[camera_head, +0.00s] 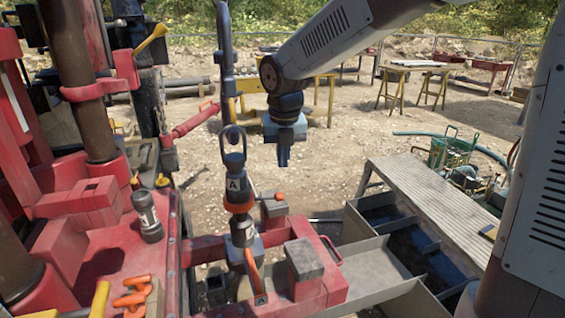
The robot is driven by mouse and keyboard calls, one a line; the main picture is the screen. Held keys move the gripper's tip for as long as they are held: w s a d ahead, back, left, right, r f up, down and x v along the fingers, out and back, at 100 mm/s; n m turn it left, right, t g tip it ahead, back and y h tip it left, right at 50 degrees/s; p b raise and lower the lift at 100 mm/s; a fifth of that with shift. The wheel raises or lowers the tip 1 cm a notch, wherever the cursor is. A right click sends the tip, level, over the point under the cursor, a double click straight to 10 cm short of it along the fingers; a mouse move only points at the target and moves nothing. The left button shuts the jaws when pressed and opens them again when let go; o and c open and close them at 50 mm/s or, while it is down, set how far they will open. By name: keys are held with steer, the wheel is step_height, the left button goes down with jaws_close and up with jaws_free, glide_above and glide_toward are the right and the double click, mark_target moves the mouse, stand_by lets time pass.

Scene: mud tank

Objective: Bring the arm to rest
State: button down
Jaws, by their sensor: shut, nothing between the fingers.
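My gripper (283,158) hangs at the end of my arm in the upper middle of the picture. It points down and its fingers are shut with nothing between them. My arm reaches in from the upper right.
A red rig deck (115,250) with posts fills the left. A metal tank (395,262) with dark mud lies at lower right beside a grey plank walkway (430,205). Yellow trestles (395,90) stand behind on open gravel. A green cart (452,150) stands at right.

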steer(key=shift+f, duration=0.1)
stand_by(0.3)
steer(key=w+f, duration=0.4)
steer(key=f, duration=0.8)
steer(key=shift+w+a, duration=0.2)
steer(key=shift+w, duration=0.2)
